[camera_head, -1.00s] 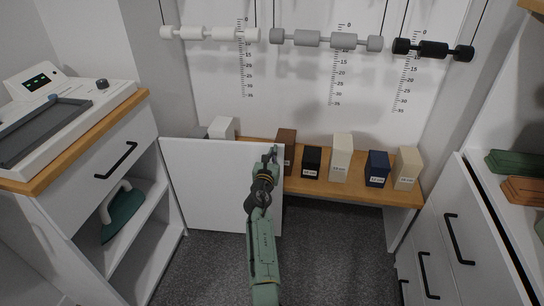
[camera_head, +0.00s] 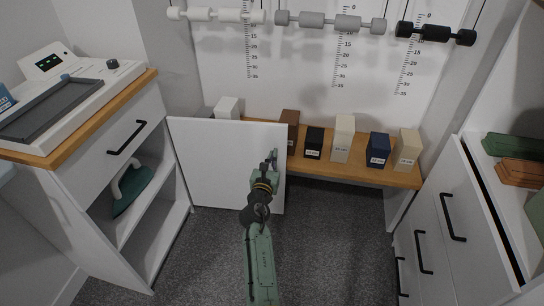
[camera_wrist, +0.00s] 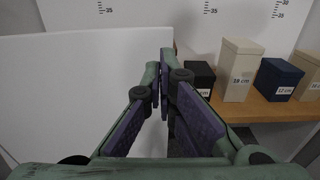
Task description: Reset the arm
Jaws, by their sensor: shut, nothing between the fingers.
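My gripper (camera_head: 272,158) is in front of the right part of a white panel (camera_head: 215,165). The gripper is shut and empty; in the wrist view its fingers (camera_wrist: 163,95) meet with nothing between them. My green arm reaches up to it from the bottom of the head view. The white panel fills the left of the wrist view (camera_wrist: 85,95), close to the fingers. I cannot tell whether they touch it.
A wooden bench (camera_head: 365,175) behind carries several labelled blocks, among them a black block (camera_head: 314,142) and a blue block (camera_head: 377,149). A cabinet (camera_head: 150,95) stands left, a drawer unit (camera_head: 440,225) right. Grey carpet (camera_head: 330,235) between them is clear. Weighted bars (camera_head: 330,22) hang above.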

